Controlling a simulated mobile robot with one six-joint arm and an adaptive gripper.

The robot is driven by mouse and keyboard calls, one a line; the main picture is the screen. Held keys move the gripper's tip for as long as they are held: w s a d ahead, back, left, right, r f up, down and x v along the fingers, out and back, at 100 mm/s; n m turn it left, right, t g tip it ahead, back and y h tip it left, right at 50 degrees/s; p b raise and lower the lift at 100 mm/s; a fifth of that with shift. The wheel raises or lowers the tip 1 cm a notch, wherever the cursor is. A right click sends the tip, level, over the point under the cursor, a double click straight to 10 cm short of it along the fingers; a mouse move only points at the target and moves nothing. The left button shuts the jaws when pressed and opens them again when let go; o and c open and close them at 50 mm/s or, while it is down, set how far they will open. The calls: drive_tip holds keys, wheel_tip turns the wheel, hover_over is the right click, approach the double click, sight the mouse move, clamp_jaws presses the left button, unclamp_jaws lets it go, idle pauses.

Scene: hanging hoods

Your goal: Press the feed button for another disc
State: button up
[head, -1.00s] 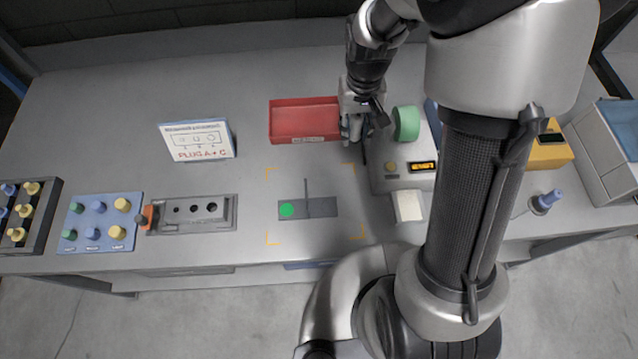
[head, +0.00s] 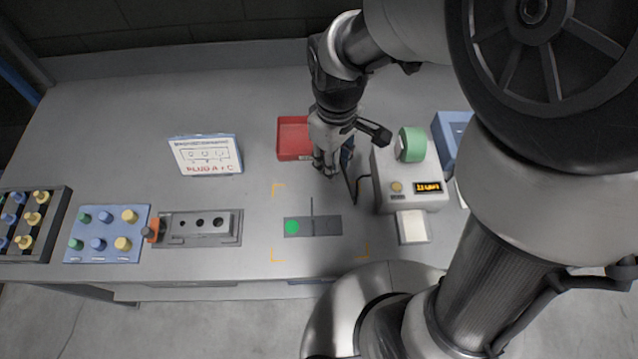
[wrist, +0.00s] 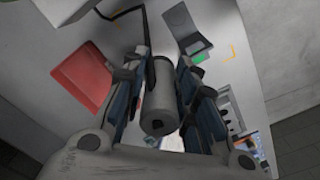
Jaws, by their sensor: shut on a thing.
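A grey dispenser (head: 380,205) with a green roll (head: 413,144) on top stands right of the middle of the bench. On its front are a round yellowish button (head: 397,187) and a lit display (head: 428,187). A pale pad (head: 412,227) lies before it. My gripper (head: 326,166) is left of the dispenser, above the bench and apart from the button. In the wrist view its fingers close on a grey cylinder (wrist: 158,98) with a dark hole in its end. The dispenser is not clear in the wrist view.
A green disc (head: 292,227) lies on a dark plate (head: 325,225) inside orange corner marks. A red tray (head: 290,138) is behind my gripper. Left are a socket block (head: 170,228), a sign (head: 205,155) and racks of coloured plugs (head: 107,232). A blue bin (head: 449,128) stands right.

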sight(329, 208)
wheel_tip(329, 208, down, 20)
drive_tip(key=b, duration=0.6)
drive_tip(key=shift+r+b, duration=0.2)
drive_tip(key=shift+b, duration=0.1)
drive_tip(key=o, duration=0.4)
drive_tip(key=shift+f, duration=0.15)
drive_tip(key=shift+o, duration=0.8)
